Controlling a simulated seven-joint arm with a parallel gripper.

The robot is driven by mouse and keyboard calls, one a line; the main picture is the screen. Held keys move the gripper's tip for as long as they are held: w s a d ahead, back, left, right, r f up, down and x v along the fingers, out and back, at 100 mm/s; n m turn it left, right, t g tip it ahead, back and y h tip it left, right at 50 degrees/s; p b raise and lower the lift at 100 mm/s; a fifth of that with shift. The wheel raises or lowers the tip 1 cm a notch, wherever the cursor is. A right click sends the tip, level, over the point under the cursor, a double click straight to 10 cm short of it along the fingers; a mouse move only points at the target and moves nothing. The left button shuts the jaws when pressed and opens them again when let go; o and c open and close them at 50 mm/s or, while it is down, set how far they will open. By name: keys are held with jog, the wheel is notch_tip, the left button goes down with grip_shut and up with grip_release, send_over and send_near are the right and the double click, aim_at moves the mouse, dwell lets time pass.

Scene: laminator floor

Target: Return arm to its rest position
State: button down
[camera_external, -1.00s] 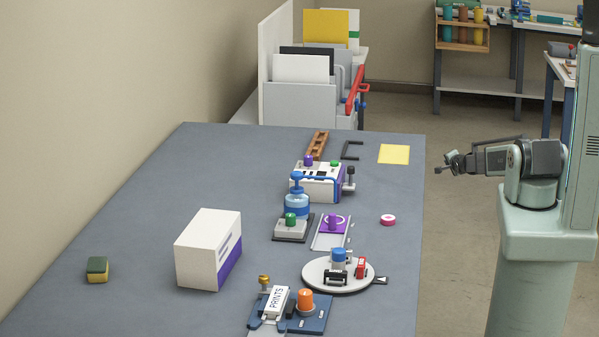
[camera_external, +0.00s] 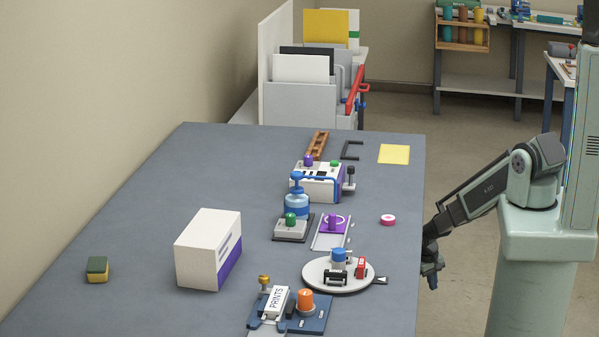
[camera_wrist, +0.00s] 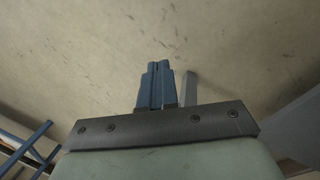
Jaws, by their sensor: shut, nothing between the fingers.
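My gripper (camera_external: 431,274) hangs low beside the right edge of the grey-blue table (camera_external: 130,220), at the end of my bent arm. It is apart from the things on the table. In the wrist view the two blue fingers (camera_wrist: 157,68) are pressed together with nothing between them, above the floor. My arm slopes down and to the left from its pale green base.
A yellow sheet (camera_external: 394,154) lies farther back. A white box (camera_external: 200,250) stands left. Open floor (camera_external: 455,318) lies right of the table.

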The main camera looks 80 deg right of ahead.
jog(key=w+a+r+n+g+y, duration=0.15)
jog(key=a+n, duration=0.45)
jog(key=a, duration=1.5)
jog(key=s+a+r+n+g, duration=0.1)
jog(key=s+a, duration=0.3)
jog(key=a, duration=0.4)
jog(key=s+a+r+n+g, duration=0.2)
jog(key=s+a+r+n, duration=0.2)
jog(key=a, duration=0.3)
jog(key=shift+a+h, duration=0.35)
jog(key=shift+a, duration=0.05)
jog(key=shift+r, duration=0.1)
